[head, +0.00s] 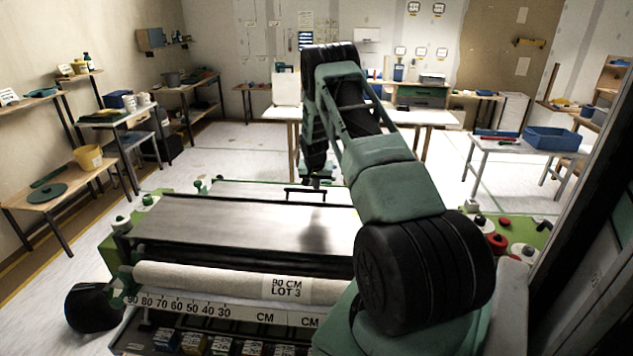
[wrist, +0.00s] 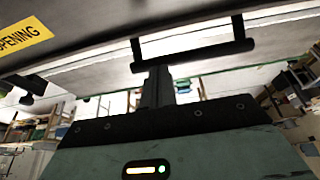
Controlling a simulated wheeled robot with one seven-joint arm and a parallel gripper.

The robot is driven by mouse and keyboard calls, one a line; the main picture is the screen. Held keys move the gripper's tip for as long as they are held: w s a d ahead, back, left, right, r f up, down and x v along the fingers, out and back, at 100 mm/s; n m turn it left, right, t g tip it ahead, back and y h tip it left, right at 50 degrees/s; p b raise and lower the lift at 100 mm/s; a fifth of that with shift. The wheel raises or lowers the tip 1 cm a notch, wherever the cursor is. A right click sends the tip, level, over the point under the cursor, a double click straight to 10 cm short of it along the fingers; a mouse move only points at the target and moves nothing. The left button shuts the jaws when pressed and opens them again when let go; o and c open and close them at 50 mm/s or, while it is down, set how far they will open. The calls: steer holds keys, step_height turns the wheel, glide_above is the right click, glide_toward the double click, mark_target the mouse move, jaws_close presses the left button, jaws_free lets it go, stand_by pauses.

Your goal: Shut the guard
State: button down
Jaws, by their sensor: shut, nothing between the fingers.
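How far the guard stands open is not clear.
A paper roll (head: 200,277) marked 90 CM LOT 3 lies along the near side. Red and white knobs (head: 497,241) sit at the right end. A yellow label (wrist: 22,37) reads "PENING". Tables stand behind.

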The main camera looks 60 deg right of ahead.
stand_by(0.3)
step_height(320, 180, down, 2)
steer(key=b, duration=0.3)
steer(key=shift+f, duration=0.2)
steer(key=d+b+v, duration=0.1)
steer(key=b+v, duration=0.1)
steer(key=v, duration=1.3)
steer(key=shift+w+d+r+b, duration=0.2)
steer(key=shift+w+r+b, duration=0.05)
steer(key=shift+w+b, duration=0.1)
